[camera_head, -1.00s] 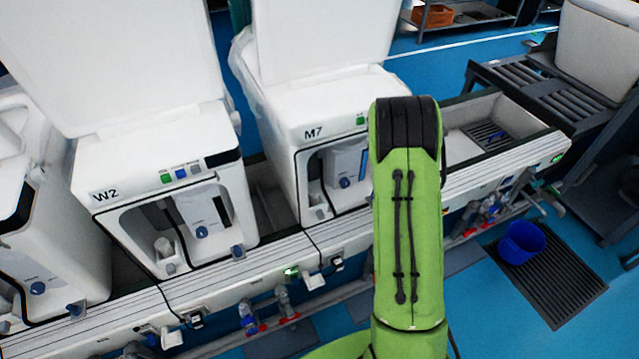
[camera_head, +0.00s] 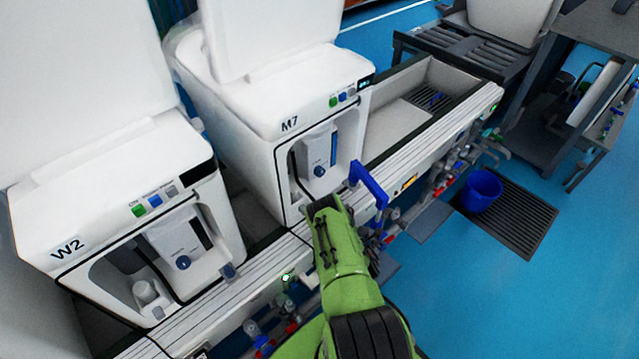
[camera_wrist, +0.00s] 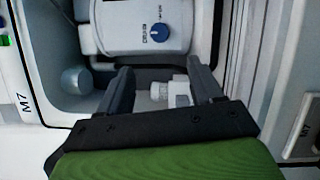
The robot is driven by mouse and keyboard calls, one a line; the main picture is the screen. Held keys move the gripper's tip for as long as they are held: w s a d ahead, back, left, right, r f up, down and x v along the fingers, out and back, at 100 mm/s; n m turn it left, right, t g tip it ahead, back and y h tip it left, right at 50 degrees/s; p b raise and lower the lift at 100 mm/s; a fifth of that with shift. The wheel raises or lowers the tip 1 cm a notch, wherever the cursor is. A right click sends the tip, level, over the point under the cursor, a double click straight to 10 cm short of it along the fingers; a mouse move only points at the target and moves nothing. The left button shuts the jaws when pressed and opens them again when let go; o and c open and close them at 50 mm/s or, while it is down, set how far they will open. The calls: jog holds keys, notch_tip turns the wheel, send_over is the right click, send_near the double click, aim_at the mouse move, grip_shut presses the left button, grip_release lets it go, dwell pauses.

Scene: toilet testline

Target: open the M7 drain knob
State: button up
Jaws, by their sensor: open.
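The M7 unit (camera_head: 300,90) is a white box with a raised lid and a recessed front. Its blue drain knob (camera_head: 319,170) sits on a light panel inside the recess. In the wrist view the round blue knob (camera_wrist: 159,32) shows at the top centre, with lettering beside it. My gripper (camera_wrist: 161,66) is open, its two dark fingers spread and empty. The knob lies beyond the fingertips, roughly centred between them and apart from both. In the head view my green arm reaches to the M7 front; the gripper's fingers cannot be made out there.
The similar W2 unit (camera_head: 130,200) stands to the left. A pale fitting (camera_wrist: 168,92) shows between my fingers, and a grey cylinder (camera_wrist: 77,80) stands left of them. A bent blue bar (camera_head: 369,183) is beside my arm's end. A blue bucket (camera_head: 481,190) stands on the floor grate.

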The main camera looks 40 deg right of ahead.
aim_at(321, 175)
jog(key=b+x, duration=1.1)
jog(key=x, duration=0.3)
jog(key=shift+w+r, duration=0.1)
jog(key=shift+w, duration=0.05)
jog(key=c, duration=1.1)
